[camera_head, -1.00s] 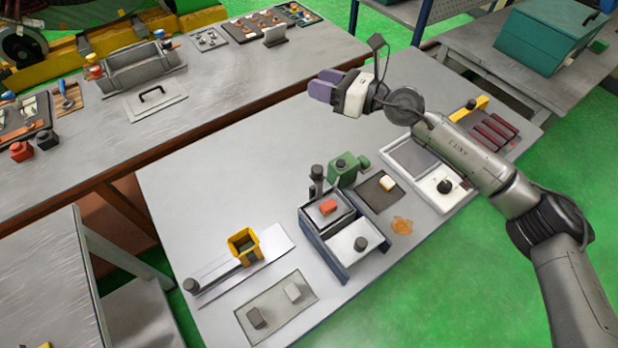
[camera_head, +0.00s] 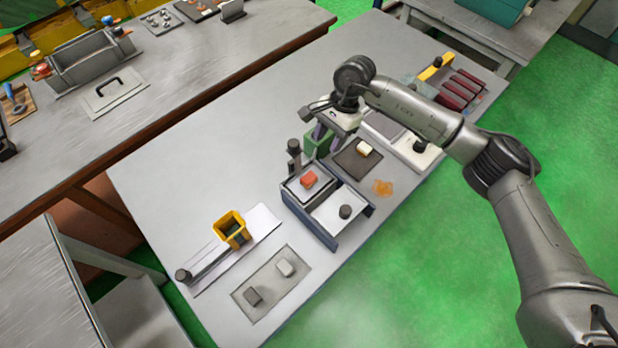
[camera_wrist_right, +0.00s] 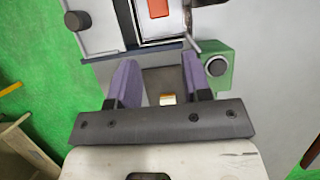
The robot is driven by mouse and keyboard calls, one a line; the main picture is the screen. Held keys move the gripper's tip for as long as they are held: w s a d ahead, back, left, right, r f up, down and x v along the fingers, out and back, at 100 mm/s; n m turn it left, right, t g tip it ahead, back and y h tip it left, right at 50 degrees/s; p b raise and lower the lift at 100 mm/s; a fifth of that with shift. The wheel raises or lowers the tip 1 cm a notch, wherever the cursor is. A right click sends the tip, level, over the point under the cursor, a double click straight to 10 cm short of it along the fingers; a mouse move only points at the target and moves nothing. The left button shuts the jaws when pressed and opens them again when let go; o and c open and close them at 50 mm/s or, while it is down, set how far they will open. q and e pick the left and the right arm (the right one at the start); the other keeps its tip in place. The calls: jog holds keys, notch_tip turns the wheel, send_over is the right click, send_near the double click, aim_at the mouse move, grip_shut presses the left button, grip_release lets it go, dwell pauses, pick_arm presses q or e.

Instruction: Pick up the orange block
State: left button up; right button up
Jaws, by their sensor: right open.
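The orange block (camera_head: 309,179) sits on a light plate on top of the blue-sided fixture (camera_head: 328,240), at its upper left part. In the right wrist view the orange block (camera_wrist_right: 159,9) shows at the top edge, partly cut off, beyond my fingertips. My right gripper (camera_head: 322,134) is above the table near the green block, behind and to the right of the orange block, apart from it. In the right wrist view its two purple fingers (camera_wrist_right: 154,80) are spread with nothing held. My left gripper is not in view.
A green block (camera_wrist_right: 213,70) with a dark knob stands close to my right fingers. A dark pad (camera_head: 349,168) with a pale yellow block (camera_head: 363,148) lies beside the fixture. A yellow square holder (camera_head: 231,228) and a grey mat (camera_head: 272,299) are nearer the front.

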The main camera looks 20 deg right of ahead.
aim_at(314, 173)
jog(key=p+x, duration=0.1)
jog(key=x, duration=1)
jog(key=shift+s+a+f, duration=0.15)
jog(key=shift+a+f, duration=0.15)
jog(key=c, duration=0.7)
